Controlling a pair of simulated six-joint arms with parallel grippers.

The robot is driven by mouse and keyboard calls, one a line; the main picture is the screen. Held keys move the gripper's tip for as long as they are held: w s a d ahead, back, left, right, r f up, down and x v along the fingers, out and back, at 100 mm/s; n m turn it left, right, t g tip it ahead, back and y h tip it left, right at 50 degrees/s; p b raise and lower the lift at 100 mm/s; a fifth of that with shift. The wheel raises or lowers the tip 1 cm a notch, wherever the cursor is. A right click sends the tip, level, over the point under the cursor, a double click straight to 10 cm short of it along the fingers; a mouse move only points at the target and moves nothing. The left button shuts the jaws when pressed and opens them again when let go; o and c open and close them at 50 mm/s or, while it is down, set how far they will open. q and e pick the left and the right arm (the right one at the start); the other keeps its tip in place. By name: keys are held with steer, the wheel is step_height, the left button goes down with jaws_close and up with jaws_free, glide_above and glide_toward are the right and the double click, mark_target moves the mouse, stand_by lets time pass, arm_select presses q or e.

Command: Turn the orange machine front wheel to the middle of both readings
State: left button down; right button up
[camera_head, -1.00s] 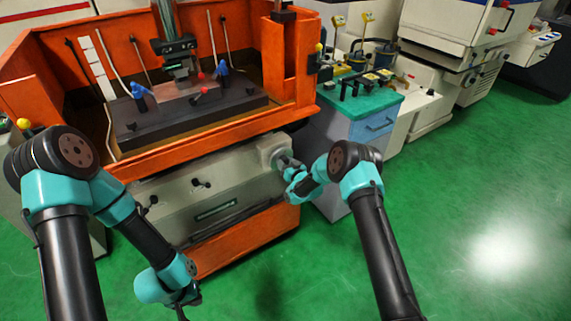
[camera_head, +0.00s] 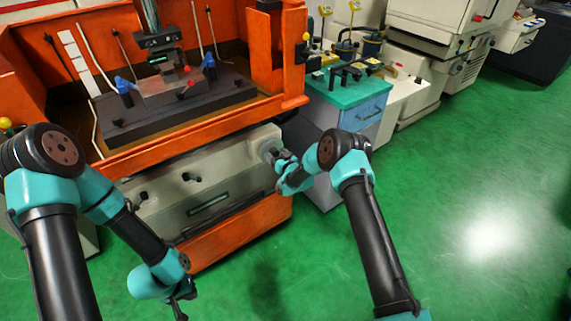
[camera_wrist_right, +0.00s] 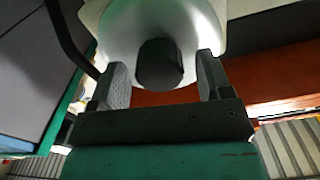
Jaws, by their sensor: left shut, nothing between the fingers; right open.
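The orange machine (camera_head: 130,158) stands at the left of the head view. Its front wheel (camera_head: 268,146) is at the right end of the grey front panel, partly hidden by my right gripper (camera_head: 279,156). In the right wrist view the wheel (camera_wrist_right: 120,38) is a pale round disc with a dark knob (camera_wrist_right: 160,64) at its middle. My right gripper (camera_wrist_right: 163,75) is open, with one finger on each side of the knob; I cannot tell whether they touch it. My left gripper (camera_head: 183,300) is shut and empty, low over the floor in front of the machine. I cannot make out any readings.
A grey cabinet with a green top (camera_head: 345,92) stands right of the machine, close to my right gripper. Small levers (camera_head: 187,177) stick out of the front panel. The green floor (camera_head: 480,180) to the right is clear.

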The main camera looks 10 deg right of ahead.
steer(key=v, duration=1.7)
steer(key=shift+s, duration=0.15)
steer(key=s+d+f+m+g+h, duration=0.1)
steer(key=s+f+g+h, duration=0.1)
steer(key=s+f+g, duration=0.3)
steer(key=s+d+f+m+g+h, duration=0.1)
steer(key=s+f+g, duration=0.1)
steer(key=s, duration=0.6)
steer(key=s+m+g, duration=0.2)
steer(key=s+g, duration=0.6)
steer(key=s, duration=1.3)
steer(key=shift+d+r+m+g+h, duration=0.15)
steer(key=shift+d+m+g+h, duration=0.15)
steer(key=shift+m+h, duration=0.1)
